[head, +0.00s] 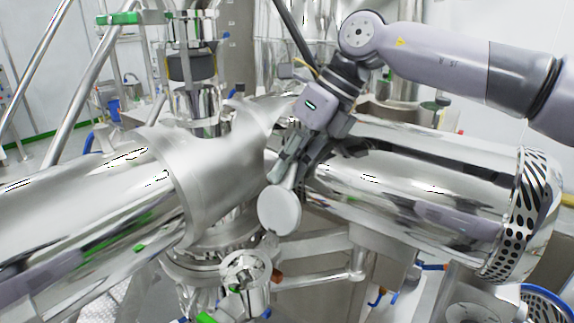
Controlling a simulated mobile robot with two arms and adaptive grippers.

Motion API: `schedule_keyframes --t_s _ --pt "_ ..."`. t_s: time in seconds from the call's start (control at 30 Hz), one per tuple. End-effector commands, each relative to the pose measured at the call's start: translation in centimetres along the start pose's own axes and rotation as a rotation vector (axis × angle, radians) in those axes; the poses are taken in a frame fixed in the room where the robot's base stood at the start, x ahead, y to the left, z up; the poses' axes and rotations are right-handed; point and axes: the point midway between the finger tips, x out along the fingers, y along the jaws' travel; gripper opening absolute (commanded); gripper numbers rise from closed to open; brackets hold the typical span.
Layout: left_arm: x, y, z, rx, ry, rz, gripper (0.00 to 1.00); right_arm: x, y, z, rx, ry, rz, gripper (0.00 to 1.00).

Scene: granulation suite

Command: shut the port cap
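A pale round disc (279,211), which looks like the port cap, hangs near the middle of the head view, face toward me. A narrow neck runs up from it to the fingers of my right gripper (288,172). That gripper reaches down from the upper right, with its fingertips at the top of the disc. The fingers overlap the neck, and I cannot tell whether they grip it or only lie in front of it. A round metal ring (245,268), possibly a port, shows below and left of the disc, apart from it. My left gripper is not in view.
A large shiny steel pipe (90,215) fills the left side. Another steel cylinder (425,190) with a perforated end band (518,215) lies on the right. A metal support bar (318,279) runs below the disc. Vertical steel fittings stand behind.

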Motion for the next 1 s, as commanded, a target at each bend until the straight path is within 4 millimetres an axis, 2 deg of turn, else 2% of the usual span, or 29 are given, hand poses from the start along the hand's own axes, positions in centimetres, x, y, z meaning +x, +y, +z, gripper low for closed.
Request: schedule_keyframes --t_s 0.3,1.0 --pt "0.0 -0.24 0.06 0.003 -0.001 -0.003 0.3 -0.05 -0.03 0.01 0.0 0.0 -0.001 0.0" --pt "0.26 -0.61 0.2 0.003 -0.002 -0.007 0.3 -0.02 0.15 -0.07 -0.002 -0.002 -0.006 0.0"
